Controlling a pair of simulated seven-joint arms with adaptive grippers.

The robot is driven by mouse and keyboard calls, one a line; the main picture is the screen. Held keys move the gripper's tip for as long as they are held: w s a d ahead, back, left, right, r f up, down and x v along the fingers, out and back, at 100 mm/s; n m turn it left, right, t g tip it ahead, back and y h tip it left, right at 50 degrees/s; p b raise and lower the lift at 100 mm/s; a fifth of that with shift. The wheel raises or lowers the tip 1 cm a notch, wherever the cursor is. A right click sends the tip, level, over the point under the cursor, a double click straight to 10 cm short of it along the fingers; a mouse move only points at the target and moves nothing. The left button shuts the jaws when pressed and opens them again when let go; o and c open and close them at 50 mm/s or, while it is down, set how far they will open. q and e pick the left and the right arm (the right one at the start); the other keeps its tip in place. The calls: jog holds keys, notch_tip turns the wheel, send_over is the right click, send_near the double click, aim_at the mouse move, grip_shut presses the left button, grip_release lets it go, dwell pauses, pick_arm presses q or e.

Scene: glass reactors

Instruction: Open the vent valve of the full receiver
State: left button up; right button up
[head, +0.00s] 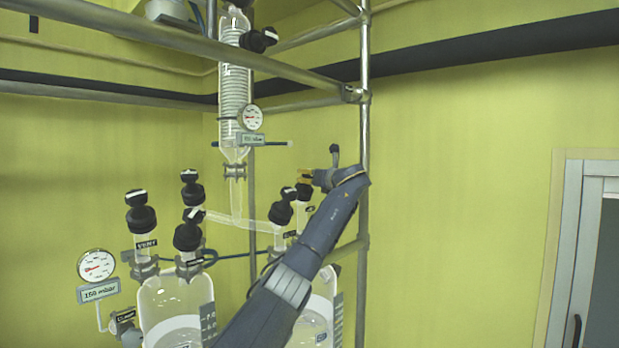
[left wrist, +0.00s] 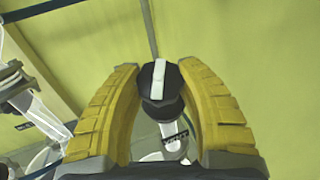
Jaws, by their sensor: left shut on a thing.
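Two glass receivers stand low in the head view: the left receiver (head: 172,295) in clear sight and the right receiver (head: 322,312) partly hidden by my left arm. Both seem to hold some pale liquid; I cannot tell which is fuller. My left gripper (head: 303,177) is at the top of the right receiver. In the left wrist view its yellow fingers (left wrist: 160,90) are shut on a black valve knob (left wrist: 172,85) with a white stripe running nearly upright in the picture. A VENT label (left wrist: 174,139) shows below the knob. My right gripper is not in view.
The left receiver has its own vent valve (head: 140,212). More black valves (head: 188,232) stand nearby. A gauge (head: 97,265) and a 150 mbar sign (head: 99,291) are at left. A steel frame post (head: 364,130) rises just right of my gripper. Open space lies farther right.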

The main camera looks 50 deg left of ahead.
pick_arm(q)
jog(key=shift+w+n+g, duration=0.1)
jog(key=shift+n+g, duration=1.8)
jog(key=shift+a+n+g, duration=0.1)
jog(key=shift+n+g, duration=0.3)
jog(key=shift+n, duration=0.1)
jog(key=shift+f+n+g, duration=0.15)
jog(key=shift+n+g, duration=0.45)
jog(key=o, duration=1)
jog(key=shift+d, duration=0.25)
jog(key=shift+o, duration=1.3)
jog(key=shift+a, duration=0.1)
jog(key=w+d, duration=0.2)
jog(key=d, duration=1)
